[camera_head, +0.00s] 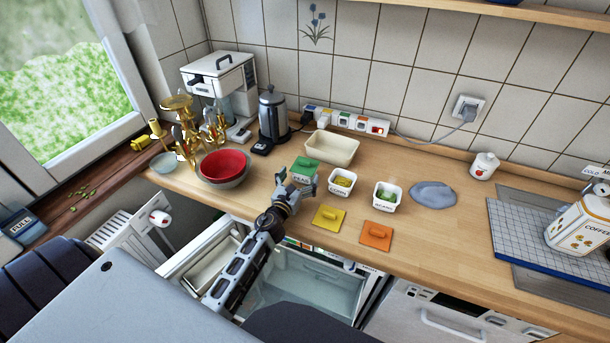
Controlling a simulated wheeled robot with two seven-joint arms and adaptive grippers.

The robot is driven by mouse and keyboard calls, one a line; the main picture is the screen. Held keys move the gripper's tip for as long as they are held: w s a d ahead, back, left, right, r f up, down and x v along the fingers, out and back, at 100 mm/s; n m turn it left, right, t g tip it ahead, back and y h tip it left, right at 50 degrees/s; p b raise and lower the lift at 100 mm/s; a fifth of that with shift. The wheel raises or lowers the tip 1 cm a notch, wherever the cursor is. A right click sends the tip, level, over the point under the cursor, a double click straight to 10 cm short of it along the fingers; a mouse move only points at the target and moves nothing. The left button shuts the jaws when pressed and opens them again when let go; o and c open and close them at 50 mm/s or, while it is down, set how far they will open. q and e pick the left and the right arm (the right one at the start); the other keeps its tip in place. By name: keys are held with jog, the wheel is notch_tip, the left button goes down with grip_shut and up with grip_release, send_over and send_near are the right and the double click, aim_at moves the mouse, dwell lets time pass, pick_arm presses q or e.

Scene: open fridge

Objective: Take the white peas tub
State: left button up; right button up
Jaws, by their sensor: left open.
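My right gripper is not in view.
An open white corn tub (341,189) and another open tub (385,202) stand to the right. A yellow lid (328,217) and an orange lid (377,235) lie in front. A cream dish (332,146) is behind; a red bowl (224,165) is left. The open fridge (322,281) is below.

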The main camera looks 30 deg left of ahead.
aim_at(305, 165)
pick_arm(q)
jog(key=shift+w+a+p, duration=0.2)
jog(key=shift+w+p, duration=0.1)
jog(key=shift+w, duration=2.3)
jog(key=c, duration=1)
jog(key=shift+r, duration=0.25)
jog(key=shift+c, duration=0.2)
jog(key=shift+r+p, duration=1.9)
jog(key=shift+r, duration=1.4)
jog(key=shift+r+p, duration=0.55)
jog(key=shift+r, duration=0.95)
